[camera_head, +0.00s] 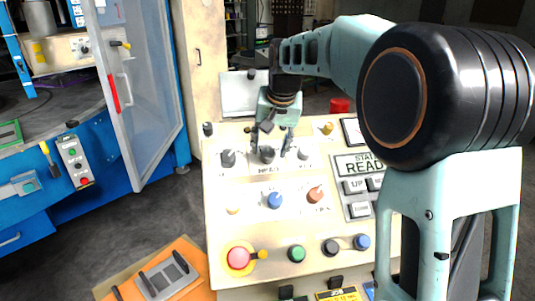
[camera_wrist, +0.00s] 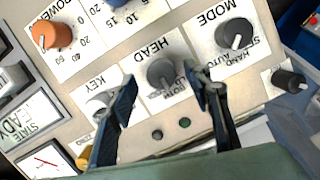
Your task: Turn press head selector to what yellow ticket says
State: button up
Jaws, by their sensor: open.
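The press head selector is a dark grey knob (camera_wrist: 161,73) labelled HEAD, upside down in the wrist view; it also shows in the head view (camera_head: 267,154). "BOTH" is partly readable beside it; the other position words are unclear, and I cannot tell its setting. My gripper (camera_wrist: 164,84) is open, with one finger on each side of the knob and nothing held; contact cannot be told. In the head view my gripper (camera_head: 271,141) hangs over the panel's upper row. A small yellow label (camera_head: 338,295) shows at the bottom edge; I cannot read it or confirm it is the ticket.
The MODE knob (camera_wrist: 235,35) and the KEY switch (camera_wrist: 102,101) flank the selector. The cream panel (camera_head: 222,188) also carries a red button (camera_head: 239,258), a green button (camera_head: 296,254) and a READY display (camera_head: 358,165). A blue cabinet with an open clear door (camera_head: 140,90) stands left.

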aim_at(269, 153)
jog(key=shift+x, duration=1.85)
jog(key=c, duration=1.1)
jog(key=shift+n, duration=0.4)
jog(key=shift+c, duration=0.3)
jog(key=n, duration=0.3)
jog(key=shift+r+h, duration=0.1)
jog(key=shift+h, duration=0.3)
jog(key=shift+d+n+t+h, duration=0.1)
jog(key=shift+n+t+h, duration=0.25)
jog(key=shift+n, duration=1.95)
jog(key=shift+o, duration=0.2)
